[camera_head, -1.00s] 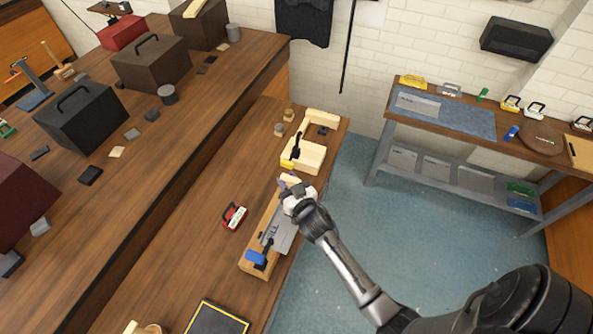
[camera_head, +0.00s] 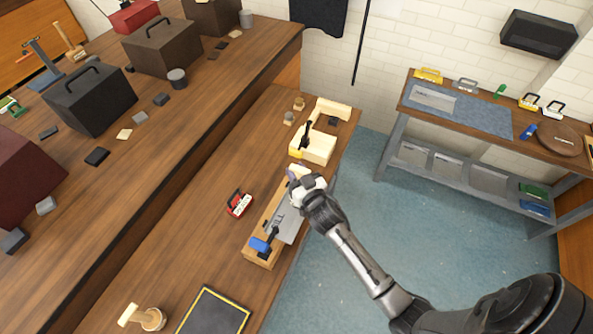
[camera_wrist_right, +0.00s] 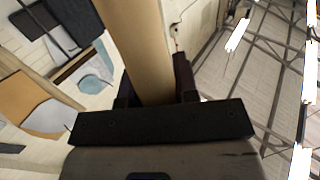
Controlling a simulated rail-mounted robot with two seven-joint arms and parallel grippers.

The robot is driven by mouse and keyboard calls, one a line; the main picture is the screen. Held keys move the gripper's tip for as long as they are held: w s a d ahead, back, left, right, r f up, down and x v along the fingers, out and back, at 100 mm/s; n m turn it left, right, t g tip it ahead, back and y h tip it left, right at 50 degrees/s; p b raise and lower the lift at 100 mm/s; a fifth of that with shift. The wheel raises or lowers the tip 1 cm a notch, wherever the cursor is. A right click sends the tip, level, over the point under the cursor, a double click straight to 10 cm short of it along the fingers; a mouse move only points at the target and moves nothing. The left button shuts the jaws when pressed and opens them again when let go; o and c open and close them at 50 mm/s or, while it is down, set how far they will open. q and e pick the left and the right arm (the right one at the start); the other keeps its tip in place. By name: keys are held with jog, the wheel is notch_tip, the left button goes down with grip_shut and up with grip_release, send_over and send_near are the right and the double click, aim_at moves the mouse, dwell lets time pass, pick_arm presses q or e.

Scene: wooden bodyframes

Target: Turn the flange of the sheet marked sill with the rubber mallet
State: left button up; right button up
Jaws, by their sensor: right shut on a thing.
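A grey metal sheet (camera_head: 288,222) lies on a long wooden block fixture (camera_head: 258,262) at the bench's right edge. A blue-handled clamp (camera_head: 259,245) sits at its near end. Any mark on the sheet is too small to read. My right gripper (camera_head: 304,187) is over the far end of the fixture. In the right wrist view, it is shut around a round wooden handle (camera_wrist_right: 134,40), which appears to be the mallet's. The mallet's head cannot be made out clearly. The hand hides part of the sheet's far end. My left gripper is not in view.
A red-and-white clamp (camera_head: 239,204) lies left of the fixture. A second wooden fixture (camera_head: 315,149) stands beyond it. A black yellow-edged mat (camera_head: 213,314) and a wooden mallet-like tool (camera_head: 142,317) are at the near end. The bench's left middle is clear.

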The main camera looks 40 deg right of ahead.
notch_tip(320, 180, down, 9)
jog(key=b, duration=0.7)
jog(key=shift+f+b, duration=0.2)
jog(key=shift+b, duration=0.15)
jog(key=shift+r+p, duration=0.45)
grip_shut()
notch_tip(320, 180, up, 8)
jog(key=p, duration=0.8)
jog(key=shift+r, duration=0.25)
jog(key=shift+f, duration=0.1)
